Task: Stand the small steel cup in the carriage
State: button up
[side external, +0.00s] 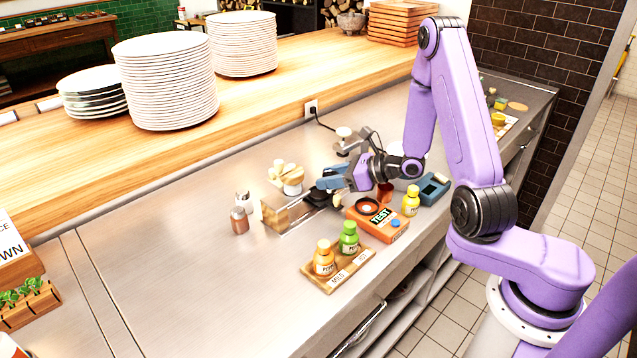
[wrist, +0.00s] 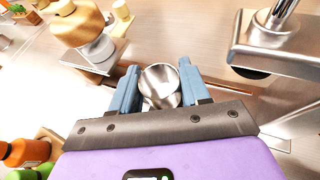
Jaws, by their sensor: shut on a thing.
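The small steel cup (wrist: 160,86) is between the blue fingers of my gripper (wrist: 157,82) in the wrist view, its round mouth facing the camera. My gripper (side external: 330,183) is shut on it. In the side view the cup is hidden or too small to make out. The gripper is low over the steel counter, beside a pale wooden block with a metal rail (side external: 274,216). I cannot tell for certain which part is the carriage, nor whether the cup touches anything below.
A steel piece with wooden knobs (side external: 291,178) stands close behind the gripper. An orange TEST box (side external: 392,232) is to the right. A wooden tray (side external: 334,281) with green and orange bottles is in front. Small shakers (side external: 240,219) stand left.

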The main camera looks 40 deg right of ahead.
aim_at(319, 195)
jog(key=shift+f+x, duration=0.15)
jog(key=shift+x, duration=0.65)
jog(key=shift+f+x, duration=0.2)
jog(key=shift+x, duration=0.55)
jog(key=shift+w+a+f, duration=0.1)
jog(key=shift+w+f, duration=0.05)
jog(key=shift+f, duration=0.15)
jog(key=shift+f, duration=0.1)
jog(key=o, duration=1)
